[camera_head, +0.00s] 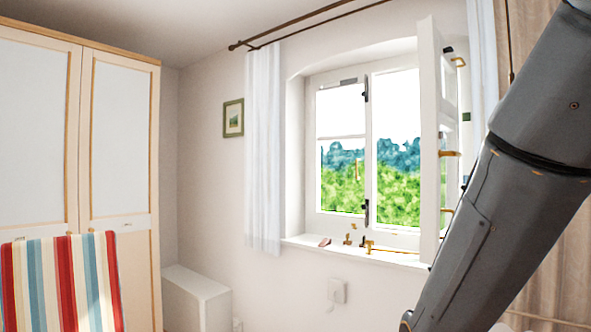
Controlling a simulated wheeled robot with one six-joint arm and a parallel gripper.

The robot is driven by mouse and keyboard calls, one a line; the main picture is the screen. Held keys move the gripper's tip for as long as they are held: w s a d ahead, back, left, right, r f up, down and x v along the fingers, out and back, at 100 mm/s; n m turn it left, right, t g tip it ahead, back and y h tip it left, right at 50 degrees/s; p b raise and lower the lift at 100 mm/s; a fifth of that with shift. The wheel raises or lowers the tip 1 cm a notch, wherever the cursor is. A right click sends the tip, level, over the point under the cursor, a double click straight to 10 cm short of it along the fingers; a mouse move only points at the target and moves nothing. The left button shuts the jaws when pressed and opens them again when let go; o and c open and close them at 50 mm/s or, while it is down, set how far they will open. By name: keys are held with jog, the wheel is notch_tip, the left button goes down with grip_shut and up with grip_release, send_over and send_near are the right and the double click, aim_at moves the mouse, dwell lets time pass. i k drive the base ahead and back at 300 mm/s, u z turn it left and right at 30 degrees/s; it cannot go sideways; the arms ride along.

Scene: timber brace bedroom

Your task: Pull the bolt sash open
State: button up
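The window (368,150) is in the wall right of centre. I cannot tell for sure which one is the bolt sash. My arm crosses the right side of the picture, close to the open sash in the view. My gripper is not in view.
Small brass-coloured items (368,246) lie on the windowsill (340,250). A white curtain (263,150) hangs left of the window. A wardrobe (120,150), a striped chair back (65,285) and a low white box (195,295) stand at the left.

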aim_at(356, 220)
jog(key=u, duration=0.85)
jog(key=i, duration=1.6)
jog(key=z, duration=0.8)
jog(key=i, duration=0.8)
jog(key=z, duration=0.85)
